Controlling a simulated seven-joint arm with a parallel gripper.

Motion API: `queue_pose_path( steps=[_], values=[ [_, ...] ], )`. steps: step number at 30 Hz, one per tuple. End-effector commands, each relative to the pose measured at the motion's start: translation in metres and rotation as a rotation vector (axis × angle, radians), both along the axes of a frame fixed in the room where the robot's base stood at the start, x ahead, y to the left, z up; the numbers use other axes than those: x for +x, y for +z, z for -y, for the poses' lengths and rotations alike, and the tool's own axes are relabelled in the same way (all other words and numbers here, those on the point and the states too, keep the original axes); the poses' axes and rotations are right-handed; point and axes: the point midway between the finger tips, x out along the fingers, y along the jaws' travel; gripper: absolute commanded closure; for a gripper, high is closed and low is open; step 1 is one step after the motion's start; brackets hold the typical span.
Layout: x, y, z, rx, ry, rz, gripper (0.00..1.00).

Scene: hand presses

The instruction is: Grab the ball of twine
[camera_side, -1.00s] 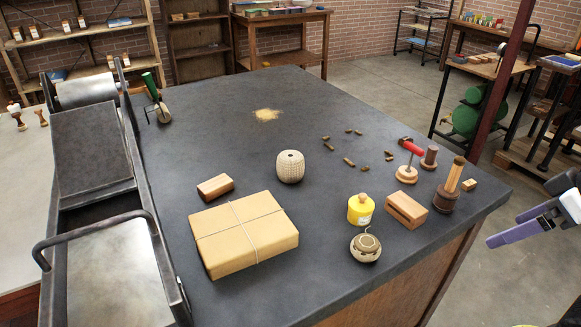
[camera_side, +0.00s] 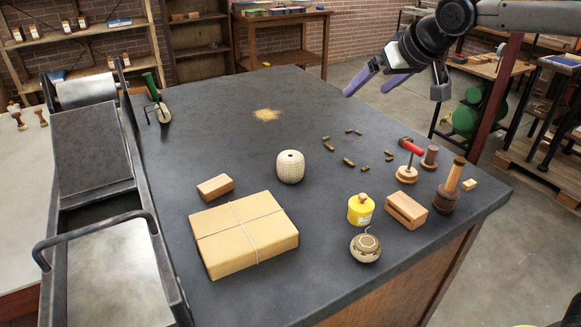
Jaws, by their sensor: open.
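A cream, ribbed, barrel-shaped ball of twine (camera_side: 290,167), with a dark hole in its top, stands upright near the middle of the dark bench top. My gripper (camera_side: 366,93) has purple fingers, spread apart and empty. It is in the air at the upper right, well above and to the right of the twine, and touches nothing. A small round tan-and-dark banded item (camera_side: 365,248) with a thin curl on top sits near the front edge; I cannot tell what it is.
Left of and in front of the twine are a wooden block (camera_side: 215,187) and a string-tied parcel (camera_side: 245,234). Right are a yellow pot (camera_side: 361,209), a wooden block (camera_side: 406,210), a red-handled tool (camera_side: 407,165) and small brown pieces (camera_side: 349,162). A press (camera_side: 92,150) stands left.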

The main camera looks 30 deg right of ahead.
Motion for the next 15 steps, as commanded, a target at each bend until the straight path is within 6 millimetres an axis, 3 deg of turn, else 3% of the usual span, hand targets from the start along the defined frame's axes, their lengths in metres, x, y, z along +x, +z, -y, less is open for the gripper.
queue_pose_path(
  steps=[1, 3, 6, 10, 15],
  values=[
    [0.025, -0.015, -0.011, -0.005, 0.013, -0.017, 0.00],
    [0.053, -0.034, -0.025, -0.010, 0.027, -0.033, 0.00],
    [0.085, -0.067, -0.044, -0.023, 0.052, -0.063, 0.00],
    [0.106, -0.111, -0.063, -0.042, 0.081, -0.121, 0.00],
    [0.109, -0.150, -0.075, -0.055, 0.100, -0.180, 0.00]
  ],
)
